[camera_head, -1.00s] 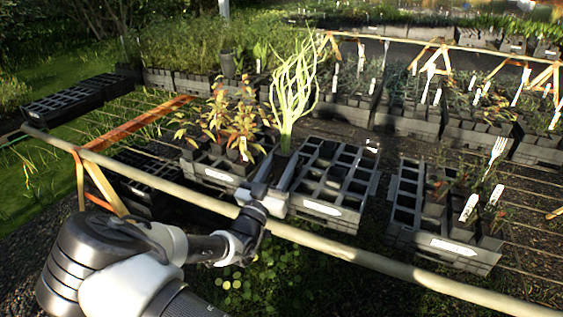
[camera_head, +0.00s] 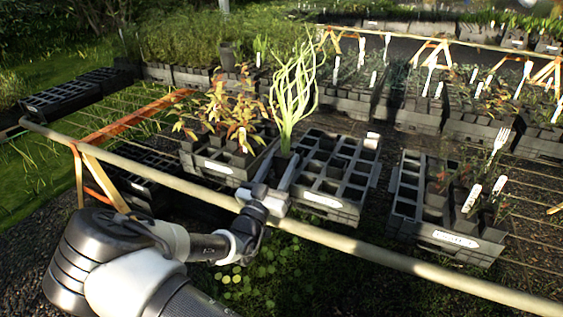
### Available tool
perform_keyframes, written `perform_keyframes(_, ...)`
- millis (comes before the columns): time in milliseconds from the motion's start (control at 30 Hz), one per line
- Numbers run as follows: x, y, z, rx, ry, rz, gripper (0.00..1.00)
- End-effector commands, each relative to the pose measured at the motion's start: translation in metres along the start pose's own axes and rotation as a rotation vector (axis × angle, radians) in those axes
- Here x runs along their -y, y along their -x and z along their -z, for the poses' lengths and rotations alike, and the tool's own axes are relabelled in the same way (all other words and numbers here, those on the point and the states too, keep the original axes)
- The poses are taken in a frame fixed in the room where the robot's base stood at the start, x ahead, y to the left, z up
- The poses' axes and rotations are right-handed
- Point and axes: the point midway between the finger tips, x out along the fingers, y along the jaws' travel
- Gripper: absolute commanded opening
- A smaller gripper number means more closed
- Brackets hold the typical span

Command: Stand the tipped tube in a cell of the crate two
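A dark tube (camera_head: 282,167) holds a tall plant with long, curling pale-green leaves. It stands about upright at the left side of the middle black crate (camera_head: 331,212). My gripper (camera_head: 282,160) reaches in from the front, with one finger on each side of the tube. The fingers look spread, with small gaps beside the tube, so it appears open around it. The tube's lower part is hidden by the gripper and crate, so its exact cell cannot be told. I see no tube lying on its side.
A left crate (camera_head: 222,172) holds reddish leafy plants. A right crate (camera_head: 452,240) holds several tubes with white tags and has empty cells. The middle crate's right cells are empty. A pale rail (camera_head: 370,254) crosses in front, below my gripper. More planted crates stand behind.

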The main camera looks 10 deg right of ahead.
Motion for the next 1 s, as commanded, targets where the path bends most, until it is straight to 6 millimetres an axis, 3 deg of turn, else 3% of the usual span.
perform_keyframes(100, 0.0, 0.0, 0.0, 0.0, 0.0, 0.0, 0.6)
perform_keyframes(467, 0.001, 0.006, 0.0, 0.003, 0.0, 0.002, 0.6)
perform_keyframes(667, 0.002, 0.039, 0.001, 0.003, 0.0, 0.005, 0.6)
perform_keyframes(1000, 0.001, 0.122, 0.001, 0.001, 0.0, 0.004, 0.6)
